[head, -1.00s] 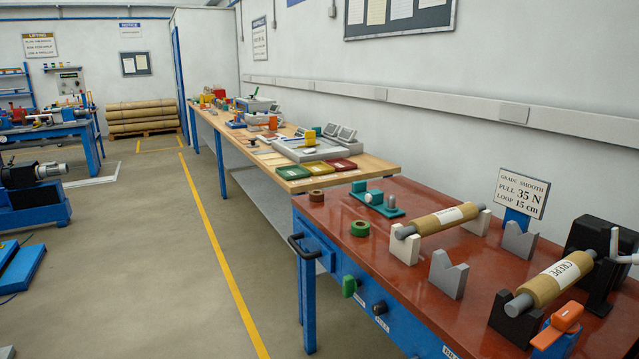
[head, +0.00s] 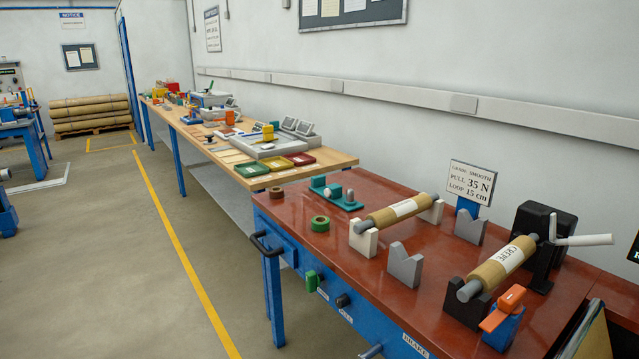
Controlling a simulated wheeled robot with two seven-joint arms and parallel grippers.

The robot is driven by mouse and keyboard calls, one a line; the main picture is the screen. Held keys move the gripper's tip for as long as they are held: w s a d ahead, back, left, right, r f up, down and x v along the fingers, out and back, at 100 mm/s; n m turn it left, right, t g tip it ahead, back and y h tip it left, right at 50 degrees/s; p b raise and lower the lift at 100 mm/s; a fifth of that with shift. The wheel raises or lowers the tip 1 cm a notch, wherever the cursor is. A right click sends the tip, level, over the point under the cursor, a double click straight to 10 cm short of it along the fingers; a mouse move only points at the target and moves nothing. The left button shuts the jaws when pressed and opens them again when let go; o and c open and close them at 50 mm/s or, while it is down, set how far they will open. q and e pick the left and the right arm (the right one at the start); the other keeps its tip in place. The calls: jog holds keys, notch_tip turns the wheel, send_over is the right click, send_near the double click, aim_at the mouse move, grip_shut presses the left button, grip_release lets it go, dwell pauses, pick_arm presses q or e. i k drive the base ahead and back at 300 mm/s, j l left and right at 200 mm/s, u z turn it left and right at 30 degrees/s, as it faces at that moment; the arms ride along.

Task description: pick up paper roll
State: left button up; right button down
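A tan paper roll with a white label (head: 395,213) lies on a grey shaft across two white V-blocks on the red-topped bench. A second tan roll, labelled CREPE (head: 502,263), sits on a grey shaft between a black V-block and a black winder unit with a pale crank handle. Neither of my grippers shows in the head view.
Empty grey V-blocks (head: 405,265) stand between the rolls on the red bench (head: 330,258). A sign reading 35 N (head: 470,183) stands behind. Green tape (head: 320,223), a teal fixture (head: 336,194) and an orange-and-blue clamp (head: 503,312) are near. Open floor lies left.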

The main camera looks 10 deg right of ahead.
aim_at(491, 274)
jog(key=z, duration=1.25)
